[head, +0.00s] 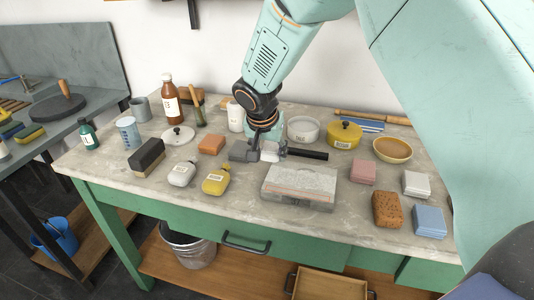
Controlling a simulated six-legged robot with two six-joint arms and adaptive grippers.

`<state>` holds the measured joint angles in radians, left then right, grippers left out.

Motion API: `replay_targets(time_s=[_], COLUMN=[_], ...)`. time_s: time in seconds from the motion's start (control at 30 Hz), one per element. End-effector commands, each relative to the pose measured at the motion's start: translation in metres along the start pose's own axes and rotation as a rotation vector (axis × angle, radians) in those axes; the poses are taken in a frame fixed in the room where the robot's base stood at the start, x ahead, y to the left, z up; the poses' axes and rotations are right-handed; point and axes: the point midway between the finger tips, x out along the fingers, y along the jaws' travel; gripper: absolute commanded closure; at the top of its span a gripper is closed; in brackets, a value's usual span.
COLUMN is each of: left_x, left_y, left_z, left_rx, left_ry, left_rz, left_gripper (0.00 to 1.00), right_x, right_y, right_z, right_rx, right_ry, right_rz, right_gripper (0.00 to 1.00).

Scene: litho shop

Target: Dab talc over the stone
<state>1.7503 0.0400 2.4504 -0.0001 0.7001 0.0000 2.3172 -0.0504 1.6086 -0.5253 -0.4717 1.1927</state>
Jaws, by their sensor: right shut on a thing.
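The pale grey stone (318,181) lies flat on the bench, right of the middle, with faint reddish lines on its top. My right gripper (266,150) is just behind and left of it, shut on a tool with a black handle (308,155). The handle sticks out to the right, and a pale part shows by the fingers; the exact grip is small and partly hidden. A white bowl (303,136) with a small label, apparently for talc, stands behind the stone. My left gripper is not in view.
Bottles (216,181), a yellow lidded pot (345,137), a tan bowl (393,149), sponges (386,209) and stacked cloths (429,222) surround the stone. The bench front (150,195) left of the stone is fairly clear.

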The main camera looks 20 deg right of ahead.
Motion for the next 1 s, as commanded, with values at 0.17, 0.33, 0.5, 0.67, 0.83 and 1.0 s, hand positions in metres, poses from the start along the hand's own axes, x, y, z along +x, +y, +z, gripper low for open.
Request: replay_targets(time_s=[0.17,0.33,0.5,0.67,0.83,1.0], left_x=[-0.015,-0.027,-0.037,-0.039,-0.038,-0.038], left_y=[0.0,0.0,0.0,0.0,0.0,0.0], left_z=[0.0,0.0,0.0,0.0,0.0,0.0], left_rx=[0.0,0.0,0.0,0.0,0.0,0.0], left_ry=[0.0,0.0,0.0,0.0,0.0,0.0], left_rz=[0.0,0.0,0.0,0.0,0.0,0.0], left_gripper=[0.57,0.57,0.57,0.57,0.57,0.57], right_x=[-0.018,-0.032,-0.044,-0.046,-0.045,-0.045], right_y=[-0.002,-0.003,-0.005,-0.007,-0.007,-0.007], right_z=[-0.009,-0.015,-0.021,-0.023,-0.022,-0.022], right_rx=[-0.004,-0.011,-0.014,-0.017,-0.019,-0.019], right_ry=[0.001,0.002,0.001,0.001,0.001,0.001], right_rz=[-0.003,-0.006,-0.008,-0.008,-0.008,-0.008], right_gripper=[0.88,0.88,0.88,0.88,0.88,0.88])
